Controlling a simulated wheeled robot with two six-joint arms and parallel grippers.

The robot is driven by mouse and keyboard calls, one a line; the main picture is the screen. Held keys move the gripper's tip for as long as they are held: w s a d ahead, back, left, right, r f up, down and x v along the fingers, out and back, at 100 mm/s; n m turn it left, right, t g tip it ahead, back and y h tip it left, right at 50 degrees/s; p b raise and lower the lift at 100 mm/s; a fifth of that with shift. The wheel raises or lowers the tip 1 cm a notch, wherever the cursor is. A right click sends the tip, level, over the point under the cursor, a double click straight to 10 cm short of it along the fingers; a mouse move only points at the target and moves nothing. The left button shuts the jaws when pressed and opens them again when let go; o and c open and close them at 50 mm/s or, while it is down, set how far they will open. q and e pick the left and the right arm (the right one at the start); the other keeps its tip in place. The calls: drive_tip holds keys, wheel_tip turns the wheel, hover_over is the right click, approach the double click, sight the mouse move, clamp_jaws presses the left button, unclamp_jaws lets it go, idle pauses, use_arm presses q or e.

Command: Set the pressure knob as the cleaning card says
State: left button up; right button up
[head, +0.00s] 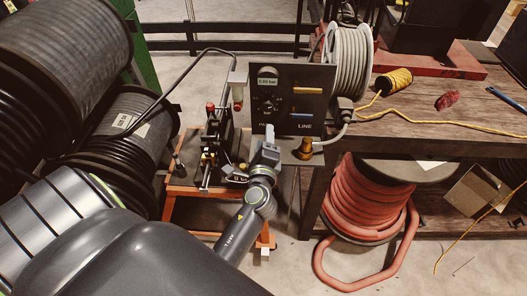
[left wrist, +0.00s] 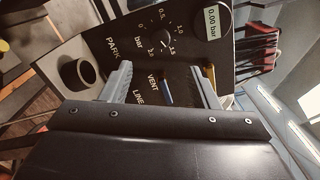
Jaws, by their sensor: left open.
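The black control panel (head: 285,72) stands upright behind my left gripper. Its pressure knob (head: 268,105) is small and dark; in the left wrist view the knob (left wrist: 157,45) sits inside a bar scale with marks such as 0.5 and 1.0. Its pointer is too small to read surely. The display (left wrist: 212,22) shows 0.00 bar. My left gripper (head: 268,144) is open in front of the panel's lower part; its two fingers (left wrist: 161,82) are spread, with nothing seen gripped and the knob beyond them. No readable cleaning card shows. My right gripper is not in view.
A yellow handle (head: 307,90) and a blue handle (head: 301,115) sit on the panel near the knob. A round dark socket (left wrist: 76,72) is beside PARK. A brass fitting (head: 306,148) and a grey hose reel (head: 349,62) stand close at right. Large black hose reels (head: 60,55) crowd the left.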

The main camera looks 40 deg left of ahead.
use_arm(q)
drive_tip(key=shift+v, duration=2.2)
drive_tip(key=s+d+f+n+g+h+b, duration=0.1)
drive_tip(key=s+f+n+g+h, duration=0.15)
drive_tip(key=f, duration=0.95)
drive_tip(key=s+d+f+n+g+h+b, duration=0.15)
drive_tip(key=s+f, duration=0.25)
drive_tip(key=f, duration=0.8)
drive_tip(key=s+f+n+g+h+b, duration=0.1)
drive_tip(key=s+f+n+g+h, duration=0.15)
drive_tip(key=f, duration=0.95)
drive_tip(key=s+a+f+n+g, duration=0.1)
drive_tip(key=s+f+n+g, duration=0.1)
drive_tip(key=s+f, duration=0.4)
drive_tip(key=s+a+f+n+g+h+b, duration=0.1)
drive_tip(key=s+f+n+g, duration=0.2)
drive_tip(key=s, duration=1.1)
drive_tip(key=s+a+f+n+g+h+b, duration=0.1)
drive_tip(key=s+f+n+g, duration=0.1)
drive_tip(key=s+f+n, duration=0.3)
drive_tip(key=s+f, duration=0.4)
drive_tip(key=f, duration=0.1)
drive_tip(key=shift+s+a, duration=0.4)
drive_tip(key=shift+s+g, duration=0.1)
drive_tip(key=shift+g, duration=0.15)
drive_tip(key=shift+c, duration=0.4)
